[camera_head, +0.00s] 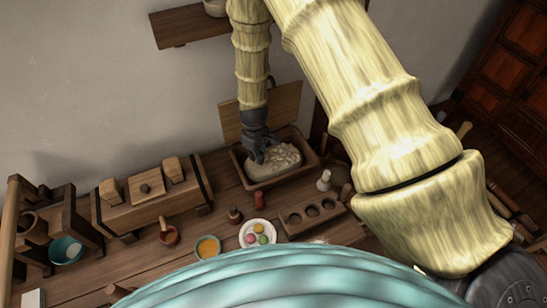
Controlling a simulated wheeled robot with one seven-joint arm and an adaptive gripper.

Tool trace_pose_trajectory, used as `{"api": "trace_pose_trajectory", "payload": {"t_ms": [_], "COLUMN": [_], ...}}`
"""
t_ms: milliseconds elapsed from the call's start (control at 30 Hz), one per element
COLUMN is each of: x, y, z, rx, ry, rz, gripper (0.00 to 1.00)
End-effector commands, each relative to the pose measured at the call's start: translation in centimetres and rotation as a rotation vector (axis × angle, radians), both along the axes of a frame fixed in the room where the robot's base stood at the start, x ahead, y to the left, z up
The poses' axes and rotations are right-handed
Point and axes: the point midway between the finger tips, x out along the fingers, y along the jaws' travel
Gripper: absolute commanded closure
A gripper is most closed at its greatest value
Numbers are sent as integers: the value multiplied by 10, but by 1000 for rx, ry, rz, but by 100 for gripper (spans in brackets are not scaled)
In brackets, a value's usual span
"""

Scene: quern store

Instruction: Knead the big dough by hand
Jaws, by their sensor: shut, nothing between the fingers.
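The big dough (283,160) is a pale, lumpy mass lying in a brown wooden trough (262,184) on the workbench by the wall. My gripper (257,157) is dark, points down, and is shut with nothing held. It is over the left part of the dough, at its upper left side. I cannot tell whether the fingertips touch the dough. The gripper hides a little of the dough and the trough's back left.
A wooden board (286,103) leans behind the trough. A white plate (246,236) with coloured balls, an orange-filled bowl (208,247), a wooden block with round hollows (310,216) and a small white bottle (324,181) stand nearby. A wooden chest (150,206) is to the left.

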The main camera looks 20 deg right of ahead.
Motion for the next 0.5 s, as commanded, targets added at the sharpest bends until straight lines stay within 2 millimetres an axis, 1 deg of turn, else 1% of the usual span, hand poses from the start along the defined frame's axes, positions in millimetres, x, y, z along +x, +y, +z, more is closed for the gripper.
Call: {"api": "trace_pose_trajectory", "payload": {"t_ms": [167,500], "x": [0,1], "y": [0,0], "z": [5,31], "rx": [0,0], "ry": [0,-1], "rz": [0,0], "gripper": [100,100]}}
